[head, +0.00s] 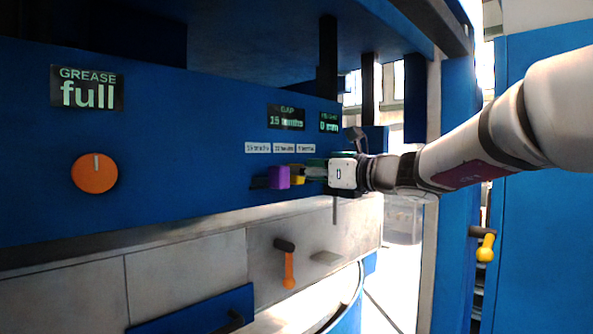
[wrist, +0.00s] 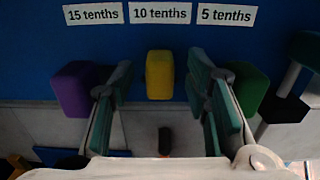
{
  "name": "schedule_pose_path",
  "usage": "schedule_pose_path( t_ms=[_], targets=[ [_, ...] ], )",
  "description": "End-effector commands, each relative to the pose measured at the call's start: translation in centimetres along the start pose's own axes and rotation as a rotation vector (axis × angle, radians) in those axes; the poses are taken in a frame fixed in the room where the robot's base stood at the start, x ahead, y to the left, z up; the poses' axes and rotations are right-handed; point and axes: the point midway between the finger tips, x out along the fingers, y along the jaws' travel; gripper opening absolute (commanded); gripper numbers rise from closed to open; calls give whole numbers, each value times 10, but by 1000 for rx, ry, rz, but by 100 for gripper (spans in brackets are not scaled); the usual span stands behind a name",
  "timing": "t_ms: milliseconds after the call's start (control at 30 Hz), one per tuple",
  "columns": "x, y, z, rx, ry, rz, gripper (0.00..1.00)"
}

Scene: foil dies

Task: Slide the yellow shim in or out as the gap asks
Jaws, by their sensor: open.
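The yellow shim (wrist: 160,75) sticks out of the blue panel under the "10 tenths" label (wrist: 161,13). It also shows in the head view (head: 298,175), partly covered. My gripper (wrist: 161,88) is open, with one finger on each side of the yellow shim and clear space between. The purple shim (wrist: 72,90) is left of the left finger, under "15 tenths". The green shim (wrist: 254,90) is right of the right finger, under "5 tenths", partly hidden by it. The gap display (head: 286,118) seems to read 15 tenths.
A smaller display (head: 328,123) right of the gap display seems to read 0 mm. At left are a "GREASE full" display (head: 87,88) and an orange knob (head: 95,173). An orange-handled lever (head: 288,268) hangs below the shims. A yellow-handled lever (head: 485,247) is at right.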

Motion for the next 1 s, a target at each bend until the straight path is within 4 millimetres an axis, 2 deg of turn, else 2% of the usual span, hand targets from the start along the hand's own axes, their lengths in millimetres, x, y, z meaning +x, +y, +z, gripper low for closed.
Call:
schedule_pose_path(
  t_ms=[33,200,400,567,867,933,1000],
  targets=[
    [-12,-1,0,-2,0,-4,43],
    [-46,-1,0,-1,0,-4,43],
    [-73,0,0,-1,0,-3,43],
    [-80,0,0,1,0,0,43],
    [-81,1,0,-2,1,0,43],
    [-82,6,-2,-27,15,7,43],
    [-84,19,-10,-92,56,27,43]
  ],
)
